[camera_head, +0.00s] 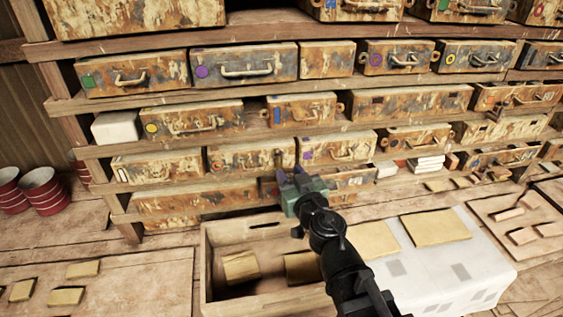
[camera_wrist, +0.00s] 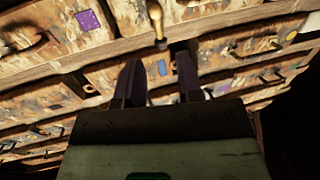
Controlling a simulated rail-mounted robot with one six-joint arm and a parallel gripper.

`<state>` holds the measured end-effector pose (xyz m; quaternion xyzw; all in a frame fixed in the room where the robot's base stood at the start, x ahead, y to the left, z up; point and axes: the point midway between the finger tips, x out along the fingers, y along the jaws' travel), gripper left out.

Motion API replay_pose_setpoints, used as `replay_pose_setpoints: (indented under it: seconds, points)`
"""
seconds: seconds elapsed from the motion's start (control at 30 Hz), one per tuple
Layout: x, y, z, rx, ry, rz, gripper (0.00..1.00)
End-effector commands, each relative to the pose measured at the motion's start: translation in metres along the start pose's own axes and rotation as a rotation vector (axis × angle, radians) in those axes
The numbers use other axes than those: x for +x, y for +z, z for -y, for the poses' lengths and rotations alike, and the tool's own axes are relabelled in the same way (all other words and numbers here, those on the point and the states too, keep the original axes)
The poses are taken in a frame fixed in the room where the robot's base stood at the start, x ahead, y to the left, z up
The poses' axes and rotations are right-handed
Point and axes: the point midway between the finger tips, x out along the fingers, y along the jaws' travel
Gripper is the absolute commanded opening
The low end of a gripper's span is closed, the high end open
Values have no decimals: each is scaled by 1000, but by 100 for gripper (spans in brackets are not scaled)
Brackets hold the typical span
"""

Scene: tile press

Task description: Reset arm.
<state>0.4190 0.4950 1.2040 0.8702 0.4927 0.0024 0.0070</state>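My gripper (camera_head: 290,182) is raised in front of the lower shelf rows in the head view, above the far edge of an open wooden crate. Its two dark fingers also show in the wrist view (camera_wrist: 158,82), pointing at the drawers. The fingers stand apart with a gap between them. I see nothing held in that gap. My black arm runs from the bottom right of the head view up to the gripper and hides part of the crate and of the white-covered surface.
Shelves of rusty boxes (camera_head: 245,63) with coloured marks fill the back. The wooden crate (camera_head: 203,262) holds tan blocks (camera_head: 241,267). A white-covered surface (camera_head: 480,262) bears tan tiles (camera_head: 436,228). Red cups (camera_head: 43,190) stand at left. Tiles lie on the left board (camera_head: 120,295).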

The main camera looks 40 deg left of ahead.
Motion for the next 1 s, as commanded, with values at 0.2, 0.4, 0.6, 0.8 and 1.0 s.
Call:
replay_pose_setpoints:
  seconds: [0.2,0.4,0.6,0.8,1.0]
  points:
    - [-30,0,0,0,1,0,34]
    - [-29,0,0,0,1,0,34]
    - [-28,0,0,-21,1,0,34]
    - [-43,11,-67,-222,388,109,34]
    - [-160,106,-198,-102,843,826,34]
